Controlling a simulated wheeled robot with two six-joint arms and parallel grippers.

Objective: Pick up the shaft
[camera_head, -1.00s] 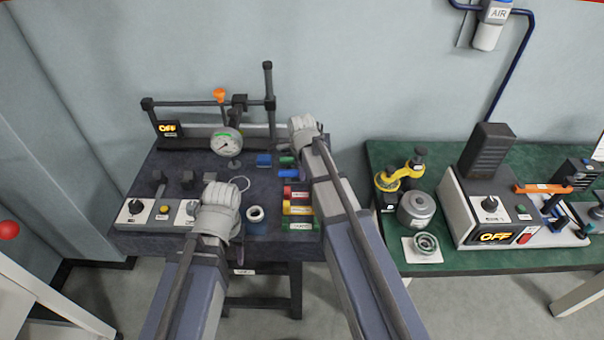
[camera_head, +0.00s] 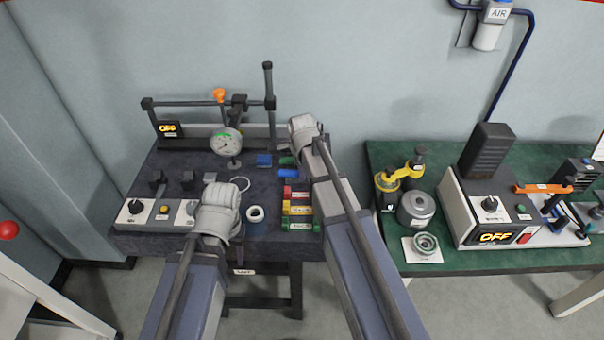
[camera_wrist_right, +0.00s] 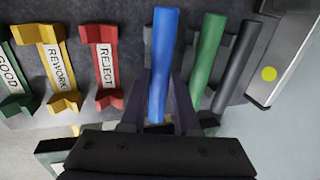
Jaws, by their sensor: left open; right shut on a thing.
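A blue shaft (camera_wrist_right: 160,65) lies between the two dark fingers of my right gripper (camera_wrist_right: 160,115) in the right wrist view, and the jaws are shut on it. The blue shaft (camera_head: 288,173) also shows in the head view, beside my right arm. A green shaft (camera_wrist_right: 208,62) and a black shaft (camera_wrist_right: 236,65) lie to its right in the wrist view, in dark holders. I cannot tell if the blue shaft is lifted.
REJECT (camera_wrist_right: 103,65), REWORK (camera_wrist_right: 59,70) and GOOD (camera_wrist_right: 8,75) holders stand beside the shafts. A dial gauge (camera_head: 227,141) stands at the back of the dark bench. A green bench (camera_head: 400,265) stands to the right.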

